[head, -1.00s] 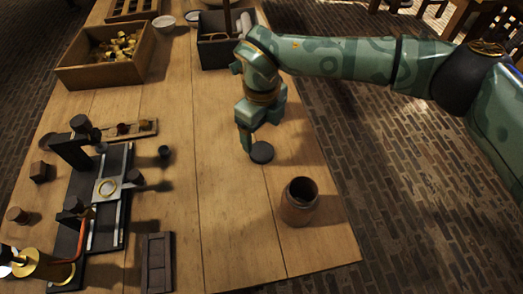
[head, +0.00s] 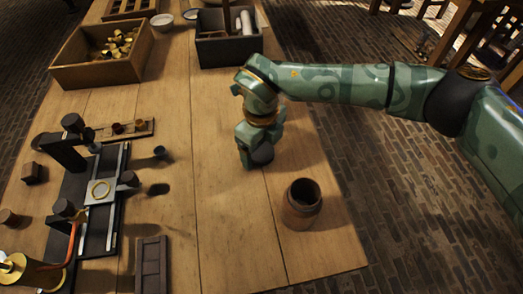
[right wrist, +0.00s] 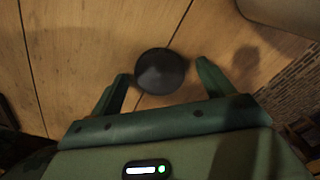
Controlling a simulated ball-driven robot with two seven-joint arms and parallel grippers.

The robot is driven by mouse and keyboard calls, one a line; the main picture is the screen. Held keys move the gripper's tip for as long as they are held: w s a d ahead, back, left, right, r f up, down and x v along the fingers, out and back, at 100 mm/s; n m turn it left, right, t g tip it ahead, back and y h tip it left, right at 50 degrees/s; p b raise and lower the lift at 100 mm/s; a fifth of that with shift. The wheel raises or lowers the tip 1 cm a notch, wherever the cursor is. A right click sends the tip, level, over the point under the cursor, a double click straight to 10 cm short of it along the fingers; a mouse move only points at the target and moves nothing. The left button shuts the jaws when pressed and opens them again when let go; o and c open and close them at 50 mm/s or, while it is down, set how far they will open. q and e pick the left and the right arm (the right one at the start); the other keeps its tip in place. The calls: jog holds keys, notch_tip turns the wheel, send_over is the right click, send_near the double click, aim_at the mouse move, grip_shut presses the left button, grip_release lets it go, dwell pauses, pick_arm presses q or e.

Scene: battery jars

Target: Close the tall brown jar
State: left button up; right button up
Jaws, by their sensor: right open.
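The tall brown jar (head: 301,208) stands upright and open-mouthed near the right edge of the table, its dark inside showing. A dark round lid (head: 263,154) lies on the table behind and left of the jar, partly hidden by my right gripper (head: 255,160). In the right wrist view the lid (right wrist: 160,72) sits between the two spread fingers of the right gripper (right wrist: 162,74), with gaps on both sides. The right gripper is open and holds nothing. My left gripper is in neither view.
A dark slide rig (head: 98,195) and a brass cylinder (head: 35,272) stand on the left. A wooden box of brass pieces (head: 100,65) and a dark crate (head: 230,52) are at the back. A dark tray (head: 151,265) lies in front. The table around the jar is clear.

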aim_at(261, 151)
jog(key=shift+c, duration=0.2)
jog(key=c, duration=1.1)
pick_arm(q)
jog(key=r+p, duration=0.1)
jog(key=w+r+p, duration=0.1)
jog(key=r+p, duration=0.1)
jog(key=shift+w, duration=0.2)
pick_arm(e)
notch_tip(261, 151, up, 10)
jog(key=shift+r, duration=0.1)
